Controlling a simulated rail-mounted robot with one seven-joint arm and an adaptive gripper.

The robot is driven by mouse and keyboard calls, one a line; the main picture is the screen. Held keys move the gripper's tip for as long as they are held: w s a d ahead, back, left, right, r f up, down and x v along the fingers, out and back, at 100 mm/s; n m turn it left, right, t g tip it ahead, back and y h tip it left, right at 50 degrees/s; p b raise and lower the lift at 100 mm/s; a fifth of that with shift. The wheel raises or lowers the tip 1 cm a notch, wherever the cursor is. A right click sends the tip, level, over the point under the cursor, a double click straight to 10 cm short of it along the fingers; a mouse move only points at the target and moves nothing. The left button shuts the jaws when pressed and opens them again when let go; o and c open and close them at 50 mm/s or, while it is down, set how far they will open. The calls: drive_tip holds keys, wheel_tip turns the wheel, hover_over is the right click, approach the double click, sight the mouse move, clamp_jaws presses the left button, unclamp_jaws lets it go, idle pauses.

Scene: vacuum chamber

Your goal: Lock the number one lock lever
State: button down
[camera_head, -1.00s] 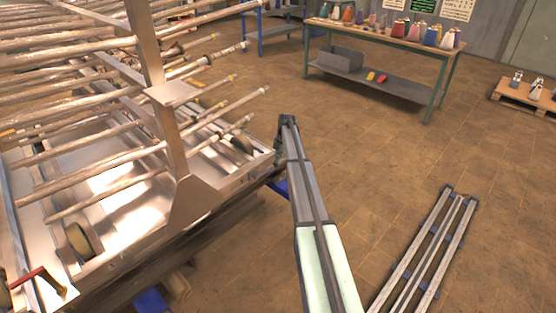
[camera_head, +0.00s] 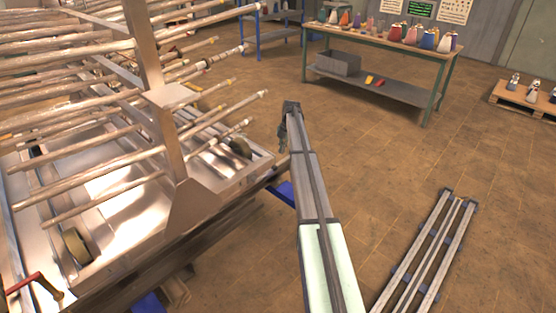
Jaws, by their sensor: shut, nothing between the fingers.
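A lever with a red handle (camera_head: 24,283) sits at the near left corner of the metal rack cart (camera_head: 205,205), at the bottom left of the head view. I see no number on it, and I cannot tell if it is locked. My arm reaches from the bottom middle toward the back, to the right of the cart. My gripper (camera_head: 282,146) is small and dark at the arm's far end, just beyond the cart's right corner. It is shut and holds nothing. It is far from the red lever and touches nothing that I can see.
Rows of metal rods (camera_head: 80,120) stick out from the cart's upright post (camera_head: 150,50). A workbench (camera_head: 380,35) with colored spools stands at the back. A metal rail frame (camera_head: 425,255) lies on the floor at right. The floor between is clear.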

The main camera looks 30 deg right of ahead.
drive_tip(key=shift+w+d+r+b, duration=0.1)
drive_tip(key=shift+d+r, duration=0.35)
drive_tip(key=shift+r, duration=0.25)
drive_tip(key=shift+d+r+b, duration=0.15)
drive_tip(key=shift+d+r, duration=0.35)
drive_tip(key=shift+r, duration=0.2)
drive_tip(key=shift+w+d+r+b, duration=0.1)
drive_tip(key=shift+d+r, duration=0.35)
drive_tip(key=shift+r, duration=0.25)
drive_tip(key=s+a+f+m+g, duration=0.1)
drive_tip(key=s+a+f+m, duration=0.7)
drive_tip(key=s, duration=0.3)
drive_tip(key=s+a+f+m, duration=0.7)
drive_tip(key=s+a+f, duration=0.1)
drive_tip(key=s+f, duration=0.25)
drive_tip(key=s+a+f+m+g, duration=0.1)
drive_tip(key=s+a+f+m, duration=0.7)
drive_tip(key=s, duration=0.4)
drive_tip(key=s+a+f+g, duration=0.2)
drive_tip(key=s+a, duration=0.3)
drive_tip(key=s, duration=0.9)
drive_tip(key=s+a+f+g+h, duration=0.1)
drive_tip(key=s+a, duration=0.4)
drive_tip(key=s, duration=0.9)
drive_tip(key=s+a+f+g, duration=0.2)
drive_tip(key=s+a+f, duration=0.3)
drive_tip(key=s, duration=0.9)
drive_tip(key=shift+a+g+h, duration=0.3)
drive_tip(key=shift+a+g, duration=0.1)
drive_tip(key=shift+a, duration=0.15)
